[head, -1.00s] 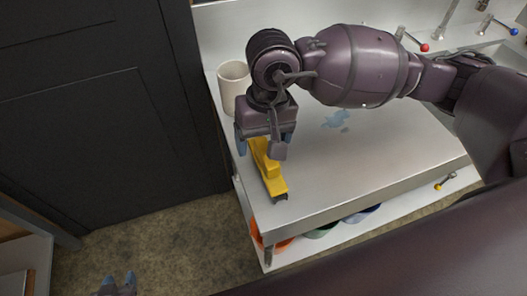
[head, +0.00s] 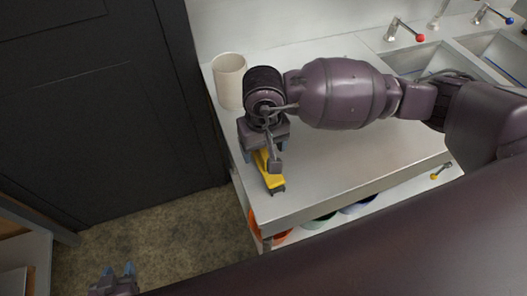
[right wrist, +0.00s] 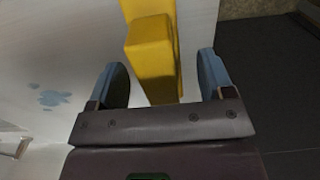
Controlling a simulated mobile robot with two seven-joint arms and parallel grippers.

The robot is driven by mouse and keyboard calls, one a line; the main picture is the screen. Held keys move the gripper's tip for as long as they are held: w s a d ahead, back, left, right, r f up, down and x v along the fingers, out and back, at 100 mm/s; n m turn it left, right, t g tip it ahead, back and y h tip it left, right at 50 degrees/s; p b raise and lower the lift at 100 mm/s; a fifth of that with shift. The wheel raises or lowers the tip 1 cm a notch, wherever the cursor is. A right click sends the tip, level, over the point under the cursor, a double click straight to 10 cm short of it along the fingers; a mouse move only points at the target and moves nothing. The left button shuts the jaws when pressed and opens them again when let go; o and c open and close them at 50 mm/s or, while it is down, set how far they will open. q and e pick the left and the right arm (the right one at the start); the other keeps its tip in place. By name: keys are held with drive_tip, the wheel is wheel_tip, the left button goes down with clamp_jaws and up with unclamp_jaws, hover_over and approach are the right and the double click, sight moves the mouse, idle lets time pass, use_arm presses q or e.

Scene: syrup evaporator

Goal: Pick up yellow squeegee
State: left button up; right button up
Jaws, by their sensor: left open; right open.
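The yellow squeegee (head: 272,179) lies on the steel counter near its left front corner, partly hidden under my right gripper (head: 263,152). In the right wrist view the yellow squeegee (right wrist: 151,48) runs between the two blue fingers of my right gripper (right wrist: 162,72), with a visible gap on each side. The right gripper is open and holds nothing. My left gripper (head: 117,271) is open and empty at the lower left, over the floor and away from the counter.
A cream cup (head: 229,82) stands behind my right gripper at the counter's back left. Sinks with a red-knobbed tap (head: 403,30) are at the back right. An orange bowl (head: 262,236) and others sit on a shelf below. A blue spill (right wrist: 48,95) marks the counter.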

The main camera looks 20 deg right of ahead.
drive_tip(key=shift+f, duration=0.85)
drive_tip(key=c, duration=1.1)
drive_tip(key=shift+r, duration=0.15)
wheel_tip(320, 180, up, 20)
drive_tip(key=shift+f, duration=0.1)
